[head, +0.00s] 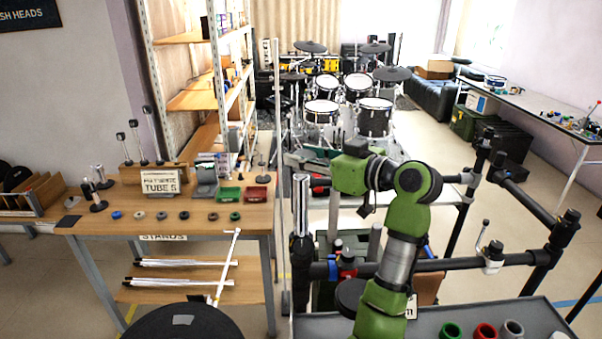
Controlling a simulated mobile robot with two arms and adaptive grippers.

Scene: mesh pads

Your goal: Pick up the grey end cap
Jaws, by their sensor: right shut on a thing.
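A grey, hollow round piece (512,328) that looks like the grey end cap sits on the dark tray (535,309) at the bottom right. A red one (486,331) and a green one (451,330) stand in a row to its left. My right gripper (297,161) is at mid-picture, well away from the tray, close to the top of an upright silver tube (301,205). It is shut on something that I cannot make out. I cannot tell whether it touches the tube. My left gripper is out of view.
A wooden table (90,222) on the left holds several small rings, a green bin (229,195) and a red bin (257,194). Black rails with clamps (525,257) stand right of my arm. A drum kit (374,118) is at the back.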

